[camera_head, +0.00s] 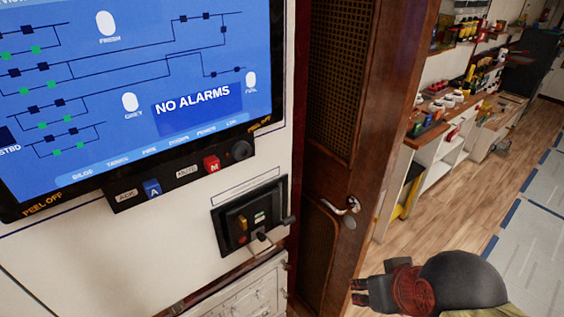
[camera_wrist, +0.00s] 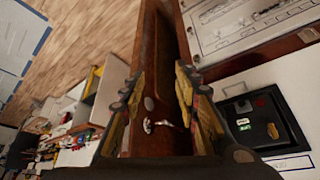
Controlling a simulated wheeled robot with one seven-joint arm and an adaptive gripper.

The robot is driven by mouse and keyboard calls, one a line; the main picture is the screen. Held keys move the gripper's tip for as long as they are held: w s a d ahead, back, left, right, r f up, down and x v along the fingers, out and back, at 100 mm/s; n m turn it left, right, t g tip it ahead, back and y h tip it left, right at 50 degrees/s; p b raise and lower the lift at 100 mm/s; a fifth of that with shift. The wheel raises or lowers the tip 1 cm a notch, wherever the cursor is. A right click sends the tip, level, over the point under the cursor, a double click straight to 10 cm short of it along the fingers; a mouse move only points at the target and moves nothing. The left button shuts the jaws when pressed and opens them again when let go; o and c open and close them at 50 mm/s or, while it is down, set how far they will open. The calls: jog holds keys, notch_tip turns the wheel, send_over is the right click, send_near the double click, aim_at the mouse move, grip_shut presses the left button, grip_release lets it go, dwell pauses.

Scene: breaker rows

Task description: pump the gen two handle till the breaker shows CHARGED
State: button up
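The breaker (camera_head: 232,221) is a black unit on the white wall below the screen in the head view. Its face has a yellow-orange part, a small green-and-white indicator too small to read, and a grey-tipped handle (camera_head: 263,238) low on the front. A dark lever (camera_head: 288,220) sticks out at its right side. The breaker also shows at the right of the wrist view (camera_wrist: 287,133), with green and red marks. My gripper (camera_head: 354,292) is at the lower right, apart from the breaker. In the wrist view its fingers (camera_wrist: 158,88) are spread with nothing held between them.
A wooden door (camera_head: 338,175) with a metal handle (camera_head: 341,205) stands right of the breaker, behind my gripper. A screen (camera_head: 170,60) reads NO ALARMS, with a button strip (camera_head: 130,198) below. Drawers (camera_head: 250,295) sit under the breaker. Shelves and open floor (camera_head: 500,195) are farther right.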

notch_tip(320, 180, up, 5)
jog(key=w+a+n+g+p, duration=0.1)
jog(key=a+g+p, duration=0.1)
jog(key=p, duration=0.8)
notch_tip(320, 180, up, 3)
jog(key=m+g+y+p, duration=0.1)
jog(key=m+g+p, duration=0.1)
jog(key=m+p, duration=1.3)
send_over(289, 219)
jog(key=s+p, duration=0.2)
jog(key=p, duration=0.1)
jog(key=n, duration=0.3)
jog(key=shift+w+f+p, duration=0.1)
jog(key=shift+w+f, duration=0.2)
jog(key=shift+f, duration=0.95)
jog(key=shift+w+f+p, duration=0.15)
jog(key=shift+w+f, duration=0.1)
jog(key=shift+f, duration=0.95)
jog(key=shift+w+f+p, duration=0.1)
jog(key=shift+w+f, duration=0.2)
jog(key=shift+f, duration=0.95)
jog(key=c, duration=0.3)
grip_shut()
